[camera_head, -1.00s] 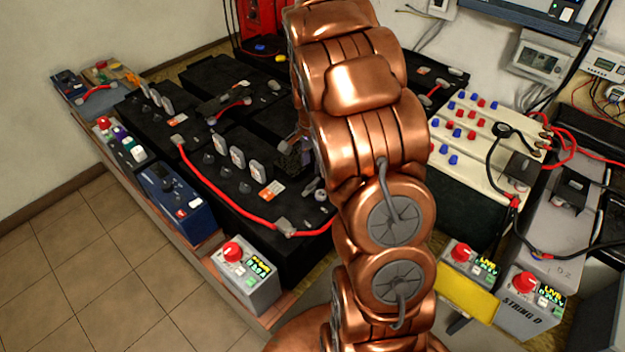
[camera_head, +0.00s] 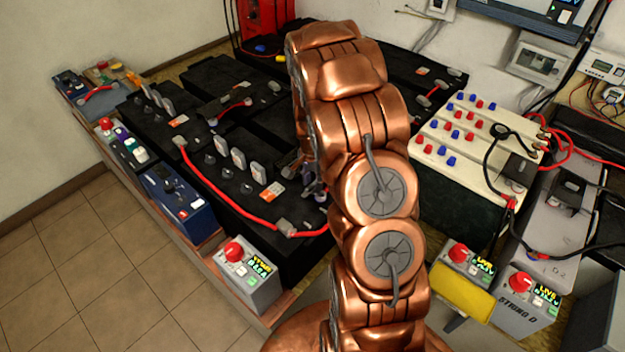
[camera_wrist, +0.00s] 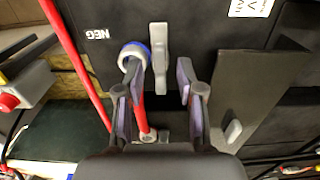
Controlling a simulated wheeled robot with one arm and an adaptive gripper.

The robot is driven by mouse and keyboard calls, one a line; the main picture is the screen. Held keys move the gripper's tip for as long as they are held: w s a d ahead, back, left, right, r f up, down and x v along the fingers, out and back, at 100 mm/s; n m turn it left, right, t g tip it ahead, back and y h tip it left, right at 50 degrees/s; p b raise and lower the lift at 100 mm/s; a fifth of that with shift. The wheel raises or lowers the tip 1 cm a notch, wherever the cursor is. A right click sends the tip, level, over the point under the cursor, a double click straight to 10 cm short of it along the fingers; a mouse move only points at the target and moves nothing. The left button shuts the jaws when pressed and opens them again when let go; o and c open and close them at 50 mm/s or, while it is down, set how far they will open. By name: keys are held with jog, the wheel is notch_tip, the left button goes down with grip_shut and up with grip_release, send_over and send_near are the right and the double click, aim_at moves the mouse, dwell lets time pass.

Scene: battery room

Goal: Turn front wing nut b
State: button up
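In the wrist view, a grey elongated piece with a wider middle (camera_wrist: 159,55), which looks like a wing nut seen from above, sits on the black battery top (camera_wrist: 205,45). I see no letter on it, so I cannot tell whether it is nut b. My gripper (camera_wrist: 157,78) is open, its two fingers apart on either side of the space just below the piece. Nothing is held. A grey ring with a blue edge (camera_wrist: 133,52) lies by the left fingertip. In the head view my gripper (camera_head: 308,178) is mostly hidden behind my copper arm.
A red cable (camera_head: 225,198) crosses the front battery. Several grey upright tabs (camera_head: 238,157) stand on that battery. A grey box with a red knob (camera_head: 248,275) is at the front edge. The cream battery with blue and red caps (camera_head: 465,135) is right of my arm.

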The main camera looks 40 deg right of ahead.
grip_shut()
dwell(0.3)
jog(key=shift+f+n+b, duration=0.1)
jog(key=shift+n+b, duration=0.2)
jog(key=shift+b, duration=0.05)
jog(key=n+b, duration=0.2)
jog(key=b, duration=0.1)
jog(key=shift+f, duration=0.15)
jog(key=n+b, duration=0.4)
jog(key=n, duration=0.1)
jog(key=shift+n, duration=0.4)
jog(key=n+b, duration=0.2)
jog(key=n, duration=0.2)
jog(key=shift+n, duration=0.3)
jog(key=n, duration=0.1)
jog(key=n+b, duration=0.1)
jog(key=n, duration=0.2)
jog(key=shift+r+n, duration=0.25)
jog(key=shift+n, duration=0.15)
